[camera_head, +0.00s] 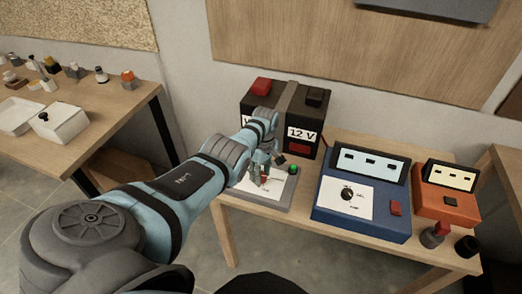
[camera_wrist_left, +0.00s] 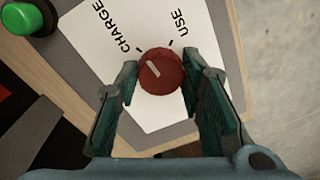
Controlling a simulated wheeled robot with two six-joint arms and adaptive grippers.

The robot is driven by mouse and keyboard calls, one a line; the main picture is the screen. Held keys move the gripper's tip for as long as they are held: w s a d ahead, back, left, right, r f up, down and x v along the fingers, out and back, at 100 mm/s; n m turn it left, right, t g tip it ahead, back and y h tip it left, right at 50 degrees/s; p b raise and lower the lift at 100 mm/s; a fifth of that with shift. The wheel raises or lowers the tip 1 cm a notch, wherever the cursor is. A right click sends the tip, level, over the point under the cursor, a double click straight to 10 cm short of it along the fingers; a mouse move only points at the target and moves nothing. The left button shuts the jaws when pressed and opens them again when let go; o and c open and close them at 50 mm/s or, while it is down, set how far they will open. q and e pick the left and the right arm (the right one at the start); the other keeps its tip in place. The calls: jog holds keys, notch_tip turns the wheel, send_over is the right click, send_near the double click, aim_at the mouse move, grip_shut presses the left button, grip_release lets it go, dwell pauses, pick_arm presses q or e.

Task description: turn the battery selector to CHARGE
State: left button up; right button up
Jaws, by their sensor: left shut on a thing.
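The battery selector is a round red knob (camera_wrist_left: 163,78) with a white pointer line, on a white plate (camera_wrist_left: 190,110) marked CHARGE and USE. In the left wrist view the pointer leans up and left, roughly toward the CHARGE tick. My left gripper (camera_wrist_left: 158,70) has one finger on each side of the knob and is shut on it. In the head view my left gripper (camera_head: 262,174) is over the selector panel (camera_head: 284,196) and largely hides the knob. My right gripper is not in view.
A green button (camera_wrist_left: 27,16) is beside the plate. A black 12 V battery box (camera_head: 317,112) stands behind the panel. A blue device (camera_head: 365,225) and an orange device (camera_head: 445,207) are to the right. A table (camera_head: 75,150) with small items is at the left.

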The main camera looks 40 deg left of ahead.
aim_at(262, 173)
pick_arm(q)
jog(key=shift+n, duration=1.1)
jog(key=o, duration=1.2)
jog(key=shift+c, duration=0.2)
jog(key=shift+r, duration=0.1)
notch_tip(262, 173, up, 12)
jog(key=shift+w, duration=0.4)
jog(key=shift+a, duration=0.1)
